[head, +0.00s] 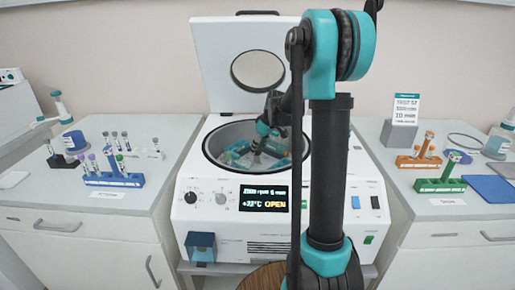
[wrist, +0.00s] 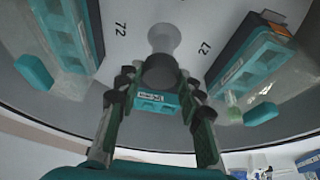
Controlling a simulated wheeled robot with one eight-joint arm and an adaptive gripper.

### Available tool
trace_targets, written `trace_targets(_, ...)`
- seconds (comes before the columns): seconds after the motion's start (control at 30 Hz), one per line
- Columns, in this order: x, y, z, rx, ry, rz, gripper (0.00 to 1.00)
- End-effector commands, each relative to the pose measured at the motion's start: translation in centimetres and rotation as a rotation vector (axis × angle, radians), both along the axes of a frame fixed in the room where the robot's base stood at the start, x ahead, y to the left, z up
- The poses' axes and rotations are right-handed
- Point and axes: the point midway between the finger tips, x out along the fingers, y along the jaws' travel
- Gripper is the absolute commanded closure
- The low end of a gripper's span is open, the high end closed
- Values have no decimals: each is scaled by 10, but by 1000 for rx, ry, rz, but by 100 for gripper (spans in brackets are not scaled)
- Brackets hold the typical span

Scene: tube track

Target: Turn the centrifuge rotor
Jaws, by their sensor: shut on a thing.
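The centrifuge (head: 225,222) stands in the middle with its lid (head: 235,60) raised and its display reading OPEN. Its bowl holds the rotor (head: 237,157), which has teal buckets around it. In the wrist view the pale rotor plate (wrist: 125,60) bears the numbers 72 and 27, with teal buckets at left (wrist: 65,35) and right (wrist: 240,75). My gripper (head: 258,150) reaches down into the bowl. In the wrist view, my gripper (wrist: 160,82) is shut on the dark round hub knob (wrist: 160,70) at the rotor's centre. A teal block with a white label (wrist: 152,97) shows between the fingers.
The bowl rim (head: 208,150) surrounds my gripper closely. The left counter holds a blue tube rack (head: 112,180) and loose tubes. The right counter holds orange (head: 418,162) and green (head: 440,186) tube racks and a blue mat (head: 490,189).

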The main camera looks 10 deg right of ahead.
Motion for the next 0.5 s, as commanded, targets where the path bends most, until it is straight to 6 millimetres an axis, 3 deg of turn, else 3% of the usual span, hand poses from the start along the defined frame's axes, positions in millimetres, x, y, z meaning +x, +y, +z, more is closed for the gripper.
trace_targets(0.5,3,-2,0,0,-1,456,100)
